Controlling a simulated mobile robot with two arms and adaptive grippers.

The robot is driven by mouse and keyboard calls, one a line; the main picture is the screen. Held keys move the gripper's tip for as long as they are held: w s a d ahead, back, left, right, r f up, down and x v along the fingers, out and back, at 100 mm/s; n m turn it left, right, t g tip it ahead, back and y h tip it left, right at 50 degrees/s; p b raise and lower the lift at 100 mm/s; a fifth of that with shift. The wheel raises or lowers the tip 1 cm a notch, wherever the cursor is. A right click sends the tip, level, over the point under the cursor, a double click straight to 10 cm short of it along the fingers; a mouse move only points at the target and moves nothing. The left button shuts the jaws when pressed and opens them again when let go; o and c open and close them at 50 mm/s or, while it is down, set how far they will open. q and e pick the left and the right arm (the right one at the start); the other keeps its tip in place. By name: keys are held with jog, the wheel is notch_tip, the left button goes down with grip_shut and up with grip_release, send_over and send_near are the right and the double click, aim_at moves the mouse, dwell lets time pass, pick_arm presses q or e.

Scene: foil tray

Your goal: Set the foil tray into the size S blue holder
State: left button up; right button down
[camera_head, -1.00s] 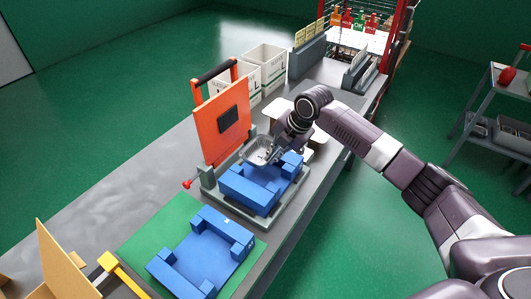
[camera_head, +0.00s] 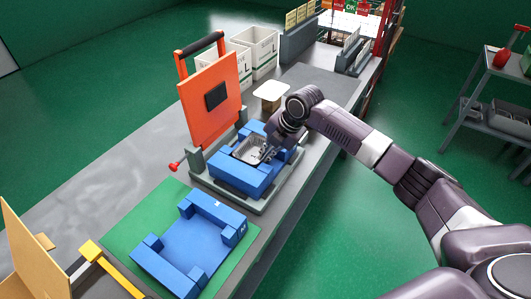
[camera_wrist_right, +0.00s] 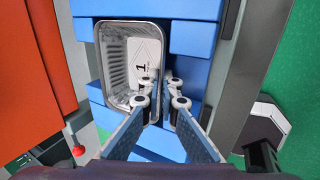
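The foil tray (camera_head: 248,147) is a silver open tray, at the blue holder (camera_head: 230,176) in the press; in the wrist view the tray (camera_wrist_right: 112,95) shows a white label marked 1, with blue blocks around it. I cannot tell whether it rests on the holder's floor. My right gripper (camera_head: 266,154) is at the tray's right side. In the wrist view its fingers (camera_wrist_right: 160,88) straddle the tray's side wall, close together, pinching it. A second blue holder (camera_head: 195,245) lies empty on a green mat in front. The size marks are too small to read surely. My left gripper is out of view.
An orange press lid (camera_head: 212,98) stands raised behind the holder, with a red-knobbed lever (camera_head: 175,166) at its left. White boxes (camera_head: 252,50) stand farther back. A cardboard piece (camera_head: 30,250) and yellow bar are front left. The grey table is clear at left.

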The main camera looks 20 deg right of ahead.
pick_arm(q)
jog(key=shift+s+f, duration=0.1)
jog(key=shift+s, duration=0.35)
pick_arm(e)
jog(key=shift+f, duration=0.15)
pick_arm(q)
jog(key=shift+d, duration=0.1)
pick_arm(e)
jog(key=c, duration=2.1)
grip_release()
jog(key=shift+s, duration=0.1)
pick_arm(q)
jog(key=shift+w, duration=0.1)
pick_arm(e)
jog(key=v, duration=1.2)
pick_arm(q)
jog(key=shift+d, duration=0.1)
pick_arm(e)
jog(key=shift+d, duration=0.1)
